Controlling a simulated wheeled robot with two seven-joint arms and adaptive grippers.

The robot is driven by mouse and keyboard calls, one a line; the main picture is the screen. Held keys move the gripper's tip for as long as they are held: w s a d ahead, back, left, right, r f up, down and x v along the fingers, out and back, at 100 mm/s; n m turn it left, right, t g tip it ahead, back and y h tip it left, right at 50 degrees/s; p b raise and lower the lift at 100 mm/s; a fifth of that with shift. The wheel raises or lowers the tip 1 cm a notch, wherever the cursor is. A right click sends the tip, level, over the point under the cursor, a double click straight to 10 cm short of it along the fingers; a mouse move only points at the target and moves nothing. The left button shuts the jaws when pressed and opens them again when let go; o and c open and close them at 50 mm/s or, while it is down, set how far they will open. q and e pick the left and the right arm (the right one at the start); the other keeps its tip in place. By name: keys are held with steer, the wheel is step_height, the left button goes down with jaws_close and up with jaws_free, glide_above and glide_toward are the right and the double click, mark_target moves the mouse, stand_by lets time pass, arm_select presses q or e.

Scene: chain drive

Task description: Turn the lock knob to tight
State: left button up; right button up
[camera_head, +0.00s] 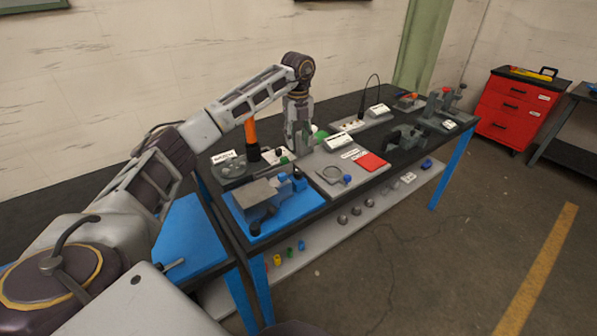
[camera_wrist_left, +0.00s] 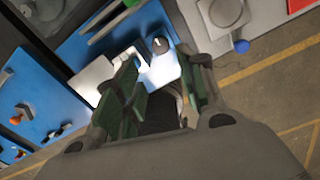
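A dark round knob with a pale mark (camera_wrist_left: 158,45) sits on a lit part of the blue fixture in the left wrist view. Its setting cannot be read. The blue fixture (camera_head: 283,215) with a grey block (camera_head: 256,193) stands at the near left end of the bench in the head view. My left gripper (camera_head: 299,148) points down over the bench, by the fixture's far side. In the left wrist view its green-padded fingers (camera_wrist_left: 160,62) are apart and empty, with the knob beyond the gap between their tips. My right gripper is not in view.
A grey board with a ring and a red plate (camera_head: 371,161) lies right of the fixture. An orange-handled tool (camera_head: 251,132) stands behind it. Dark clamps (camera_head: 405,138) and other stations line the bench. A red drawer cabinet (camera_head: 515,108) stands at the right.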

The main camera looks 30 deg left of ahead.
mark_target(298, 171)
arm_select(q)
step_height(298, 171, down, 14)
steer(key=shift+r+p, duration=0.15)
steer(key=shift+p, duration=0.45)
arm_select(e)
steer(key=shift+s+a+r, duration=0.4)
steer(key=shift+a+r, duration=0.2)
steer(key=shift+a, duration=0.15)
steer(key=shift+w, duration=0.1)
arm_select(q)
steer(key=c, duration=0.7)
steer(key=shift+c, duration=0.2)
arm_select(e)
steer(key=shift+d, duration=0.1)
